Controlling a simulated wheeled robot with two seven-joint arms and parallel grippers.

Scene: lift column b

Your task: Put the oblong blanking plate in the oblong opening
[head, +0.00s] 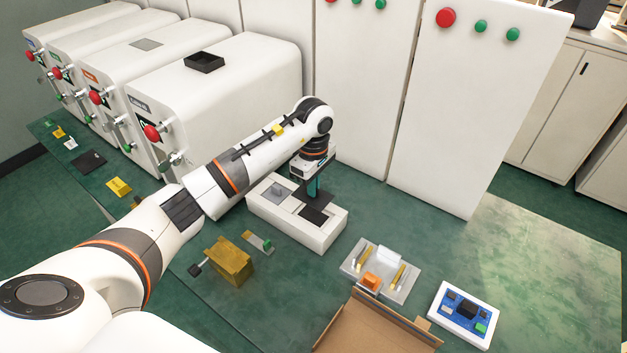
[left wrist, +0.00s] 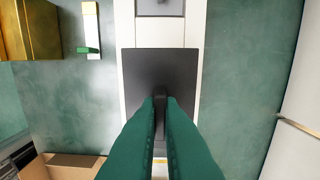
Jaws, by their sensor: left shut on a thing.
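My left gripper (head: 314,192) is shut on the knob of a dark, flat plate (head: 322,200), the blanking plate. In the left wrist view the green fingers (left wrist: 160,102) close on the knob, with the plate (left wrist: 145,65) spread beneath them. The plate is over the white block (head: 325,239), seemingly a little above its top. A dark oblong opening (head: 312,215) shows in the block's top, nearer the camera than the plate. In the left wrist view the plate hides that part of the block. A grey piece with a knob (head: 274,192) sits at the block's other end.
A brass block (head: 229,262) and a strip with a green end (head: 259,242) lie left of the white block. A grey fixture tray (head: 398,292), an open cardboard box (head: 365,330) and a blue panel (head: 463,314) lie to the right. White cabinets (head: 360,100) stand close behind.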

